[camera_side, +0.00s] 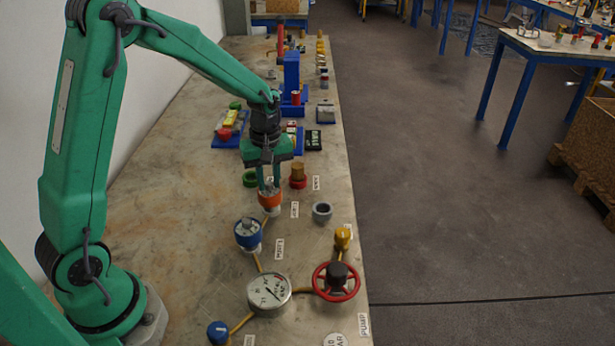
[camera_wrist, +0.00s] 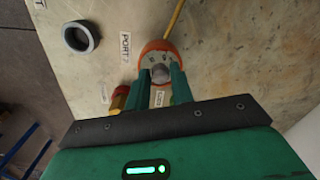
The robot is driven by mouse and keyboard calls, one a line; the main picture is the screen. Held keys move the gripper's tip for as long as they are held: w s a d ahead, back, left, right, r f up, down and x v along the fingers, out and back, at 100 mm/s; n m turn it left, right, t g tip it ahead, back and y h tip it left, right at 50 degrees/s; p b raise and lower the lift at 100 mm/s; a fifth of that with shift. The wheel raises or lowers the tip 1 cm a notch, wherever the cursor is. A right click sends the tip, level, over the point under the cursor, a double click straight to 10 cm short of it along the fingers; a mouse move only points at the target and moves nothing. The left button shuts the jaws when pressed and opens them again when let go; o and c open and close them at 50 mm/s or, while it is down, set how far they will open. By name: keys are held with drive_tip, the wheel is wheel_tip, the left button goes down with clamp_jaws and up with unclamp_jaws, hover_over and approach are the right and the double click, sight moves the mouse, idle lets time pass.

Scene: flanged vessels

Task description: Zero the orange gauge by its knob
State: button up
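The orange gauge (camera_side: 270,203) is an orange-rimmed round piece on a pale body, standing on the bench top. It also shows in the wrist view (camera_wrist: 158,48), with a pale face and a small grey knob (camera_wrist: 160,73). My gripper (camera_side: 268,188) points straight down over this gauge. In the wrist view its two green fingers (camera_wrist: 160,78) stand on either side of the knob, with their tips at the gauge face. I cannot tell whether they press on the knob. The gauge's pointer is too small to read.
A red handwheel (camera_side: 336,282), a grey ring (camera_side: 322,212) and a red-based brass piece (camera_side: 298,175) are to the right. A green ring (camera_side: 250,179) lies close behind. Bare bench lies left.

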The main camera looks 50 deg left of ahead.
clamp_jaws()
drive_tip(key=shift+m, duration=0.4)
drive_tip(key=m, duration=1.1)
drive_tip(key=shift+d, duration=0.1)
drive_tip(key=shift+w, duration=0.1)
idle(0.3)
drive_tip(key=shift+o, duration=2.4)
unclamp_jaws()
drive_tip(key=shift+r, duration=0.15)
